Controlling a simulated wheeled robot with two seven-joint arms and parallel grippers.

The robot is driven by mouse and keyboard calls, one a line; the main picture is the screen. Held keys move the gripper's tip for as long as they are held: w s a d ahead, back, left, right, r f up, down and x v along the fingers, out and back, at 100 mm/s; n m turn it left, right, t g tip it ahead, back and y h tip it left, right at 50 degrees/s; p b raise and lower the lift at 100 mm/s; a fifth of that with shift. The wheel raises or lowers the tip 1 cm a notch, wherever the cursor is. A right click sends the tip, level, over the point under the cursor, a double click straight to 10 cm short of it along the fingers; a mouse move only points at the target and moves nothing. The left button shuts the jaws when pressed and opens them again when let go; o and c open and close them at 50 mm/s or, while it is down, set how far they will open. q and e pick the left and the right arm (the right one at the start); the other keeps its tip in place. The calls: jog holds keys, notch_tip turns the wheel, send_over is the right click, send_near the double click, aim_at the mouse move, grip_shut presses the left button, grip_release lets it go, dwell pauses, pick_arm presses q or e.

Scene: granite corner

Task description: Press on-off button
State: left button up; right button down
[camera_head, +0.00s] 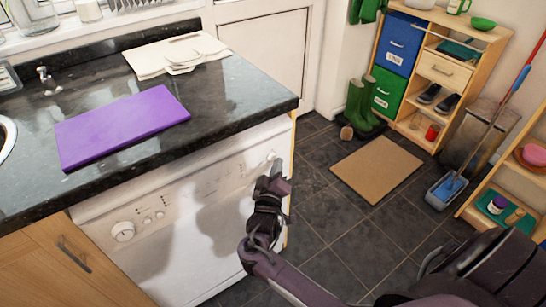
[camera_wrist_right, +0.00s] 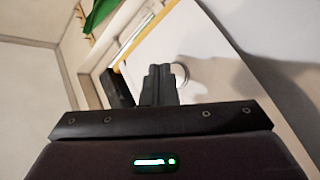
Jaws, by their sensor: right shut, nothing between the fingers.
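A white appliance (camera_head: 175,245) is built in under the dark counter, with a control panel along its top edge. The panel has a round knob (camera_head: 122,231) at left, two small buttons (camera_head: 154,217) beside it, and a round button (camera_head: 271,156) at the far right end. My right gripper (camera_head: 276,170) is shut and empty, with its fingertips close to that right-end button. In the right wrist view, the shut fingers (camera_wrist_right: 161,74) point at the white front, and the ringed button (camera_wrist_right: 182,75) shows just right of the tips. I cannot tell whether they touch. My left gripper is not in view.
A wooden cabinet (camera_head: 45,270) adjoins at left. Green boots (camera_head: 357,105) and a mat (camera_head: 377,169) are on the tiled floor at right.

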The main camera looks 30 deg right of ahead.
jog(key=shift+w, duration=0.15)
dwell(0.3)
jog(key=shift+w, duration=0.3)
jog(key=shift+w, duration=0.2)
dwell(0.4)
jog(key=shift+s+p, duration=0.5)
jog(key=shift+s, duration=0.2)
